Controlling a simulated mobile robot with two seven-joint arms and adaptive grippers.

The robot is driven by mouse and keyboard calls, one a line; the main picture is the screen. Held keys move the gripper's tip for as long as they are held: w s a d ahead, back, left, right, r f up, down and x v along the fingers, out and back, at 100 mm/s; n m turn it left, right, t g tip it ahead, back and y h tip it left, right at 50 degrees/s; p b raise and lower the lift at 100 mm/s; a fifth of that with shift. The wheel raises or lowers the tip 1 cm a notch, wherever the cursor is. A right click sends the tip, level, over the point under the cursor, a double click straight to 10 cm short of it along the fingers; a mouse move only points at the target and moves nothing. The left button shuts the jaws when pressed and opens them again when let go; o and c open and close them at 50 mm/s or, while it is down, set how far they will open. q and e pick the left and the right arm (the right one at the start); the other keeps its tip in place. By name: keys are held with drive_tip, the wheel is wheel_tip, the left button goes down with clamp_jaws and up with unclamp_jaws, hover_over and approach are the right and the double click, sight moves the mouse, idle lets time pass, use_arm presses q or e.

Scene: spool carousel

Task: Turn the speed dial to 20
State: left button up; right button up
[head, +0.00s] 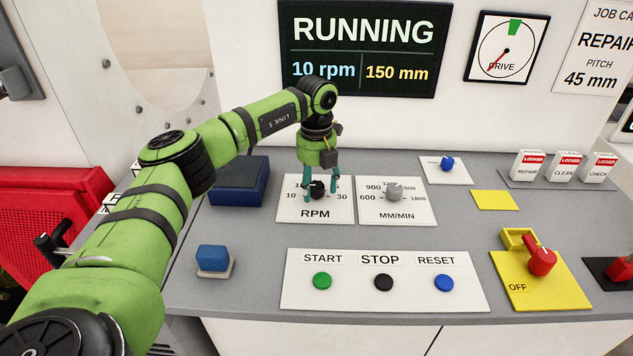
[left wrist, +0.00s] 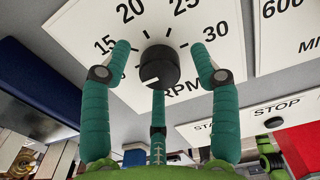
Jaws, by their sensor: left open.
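The black speed dial (head: 318,189) sits on the white RPM plate (head: 290,212). In the left wrist view the dial (left wrist: 160,66) shows a white mark at its lower left, pointing away from the 20 at its upper left. The screen (head: 363,48) reads RUNNING, 10 rpm and 150 mm. My left gripper (head: 320,192) reaches down over the dial. Its teal fingers (left wrist: 160,60) are open on either side of the knob, with gaps visible in the wrist view, and a third finger is below it. The 10 label is hidden in that view.
START, STOP and RESET buttons (head: 383,282) lie in front on a white plate. A dark blue box (head: 238,183) is at the left, and a red switch (head: 541,261) on yellow at the right.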

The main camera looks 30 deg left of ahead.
use_arm(q)
drive_tip(key=c, duration=1.1)
drive_tip(key=shift+c, duration=0.3)
use_arm(e)
drive_tip(key=shift+s+d, duration=0.25)
drive_tip(key=shift+s, duration=0.55)
